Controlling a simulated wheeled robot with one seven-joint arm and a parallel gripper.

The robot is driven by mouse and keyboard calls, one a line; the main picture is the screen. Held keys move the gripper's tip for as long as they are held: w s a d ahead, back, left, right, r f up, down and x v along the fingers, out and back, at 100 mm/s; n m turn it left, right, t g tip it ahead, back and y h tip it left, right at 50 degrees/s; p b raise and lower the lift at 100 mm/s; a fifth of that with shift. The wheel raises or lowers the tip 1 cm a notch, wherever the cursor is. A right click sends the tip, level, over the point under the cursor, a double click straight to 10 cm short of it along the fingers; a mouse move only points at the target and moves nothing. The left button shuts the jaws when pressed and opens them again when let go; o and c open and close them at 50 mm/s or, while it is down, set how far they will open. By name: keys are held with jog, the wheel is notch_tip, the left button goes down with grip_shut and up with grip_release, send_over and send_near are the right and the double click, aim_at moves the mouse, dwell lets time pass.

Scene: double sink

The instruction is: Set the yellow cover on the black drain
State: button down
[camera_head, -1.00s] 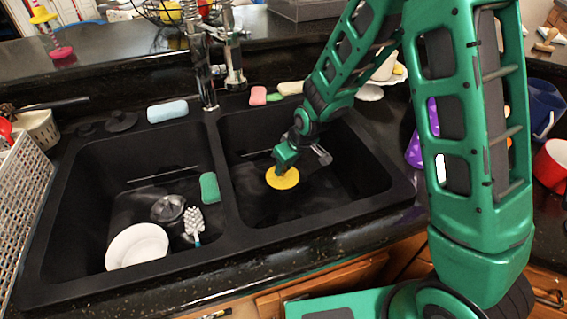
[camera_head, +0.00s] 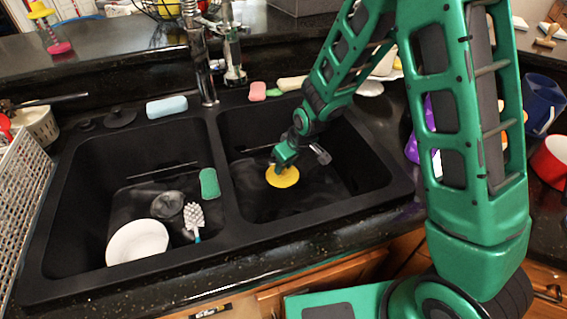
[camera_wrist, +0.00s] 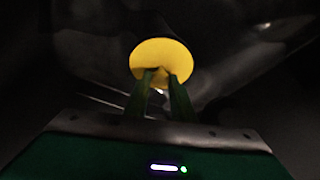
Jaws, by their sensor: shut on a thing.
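The yellow cover (camera_head: 283,178) is a flat round disc inside the right basin of the black double sink (camera_head: 228,215). My gripper (camera_head: 281,166) is shut on it and reaches down into that basin. In the wrist view the yellow cover (camera_wrist: 161,60) sits at the tips of my gripper's two fingers (camera_wrist: 160,80), which hold it by its near part. I cannot tell whether the cover touches the basin floor. The black drain is not distinguishable; the dark basin, the cover and my gripper may hide it.
The left basin holds a white bowl (camera_head: 138,241), a white brush (camera_head: 194,217) and a dark round strainer (camera_head: 168,205). A green sponge (camera_head: 209,183) rests by the divider. The faucet (camera_head: 200,60) stands behind the divider. The basin's front is clear.

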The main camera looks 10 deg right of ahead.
jog(key=c, duration=1.4)
grip_release()
jog(key=shift+c, duration=0.2)
jog(key=v, duration=1.1)
jog(key=shift+d, duration=0.1)
